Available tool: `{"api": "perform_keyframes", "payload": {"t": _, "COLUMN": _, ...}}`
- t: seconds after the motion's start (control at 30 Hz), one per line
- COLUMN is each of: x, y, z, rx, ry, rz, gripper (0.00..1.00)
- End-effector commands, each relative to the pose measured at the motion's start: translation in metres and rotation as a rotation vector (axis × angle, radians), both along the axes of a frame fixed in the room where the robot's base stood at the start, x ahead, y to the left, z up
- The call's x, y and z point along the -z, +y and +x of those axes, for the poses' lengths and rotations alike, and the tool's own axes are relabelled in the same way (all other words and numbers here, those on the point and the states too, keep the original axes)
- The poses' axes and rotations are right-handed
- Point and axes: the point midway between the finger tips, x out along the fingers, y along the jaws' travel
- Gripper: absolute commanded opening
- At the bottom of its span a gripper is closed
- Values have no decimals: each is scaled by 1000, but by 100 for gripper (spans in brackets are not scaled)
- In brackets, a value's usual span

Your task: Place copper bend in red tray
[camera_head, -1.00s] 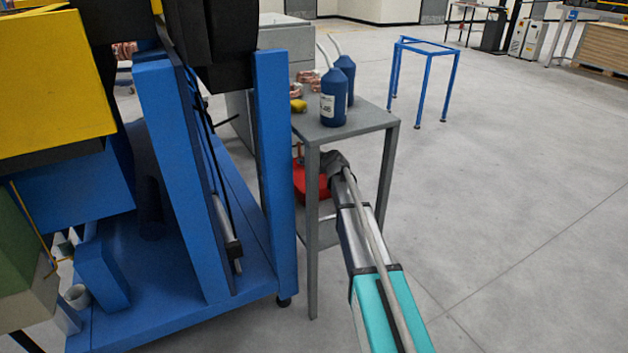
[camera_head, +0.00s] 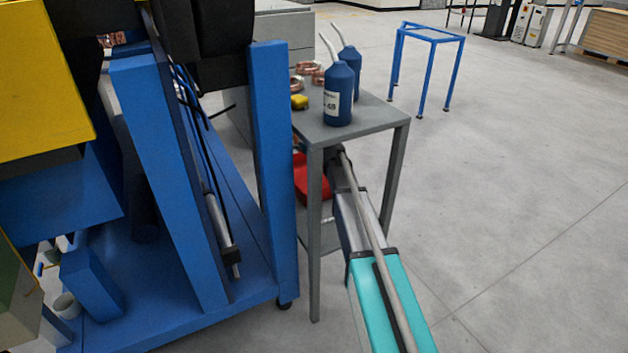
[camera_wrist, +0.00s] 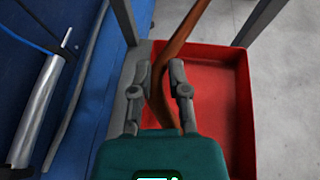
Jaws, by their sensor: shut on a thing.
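The copper bend (camera_wrist: 180,50) shows in the wrist view as a curved brown tube between the fingers of my gripper (camera_wrist: 163,88). My gripper is shut on it, and the tube's far end runs out of the top of the picture. The red tray (camera_wrist: 242,110) lies below and to the right of the gripper in the wrist view. In the head view, part of the red tray (camera_head: 312,178) shows under the grey table, behind a table leg. The copper bend and the fingertips are hidden there. Whether the bend touches the tray, I cannot tell.
The grey table (camera_head: 375,118) carries blue bottles (camera_head: 339,95), copper coils (camera_head: 308,68) and a yellow thing (camera_head: 299,102). Its legs stand close around my arm. A blue machine frame (camera_head: 272,180) stands to the left. Open floor (camera_head: 520,200) lies to the right.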

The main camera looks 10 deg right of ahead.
Motion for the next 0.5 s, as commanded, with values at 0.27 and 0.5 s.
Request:
{"api": "perform_keyframes", "payload": {"t": 0.27, "x": -9, "y": -4, "z": 0, "rx": 4, "ry": 0, "rz": 0, "gripper": 0}}
{"api": "perform_keyframes", "payload": {"t": 0.5, "x": -31, "y": -4, "z": 0, "rx": 5, "ry": 0, "rz": 0, "gripper": 0}}
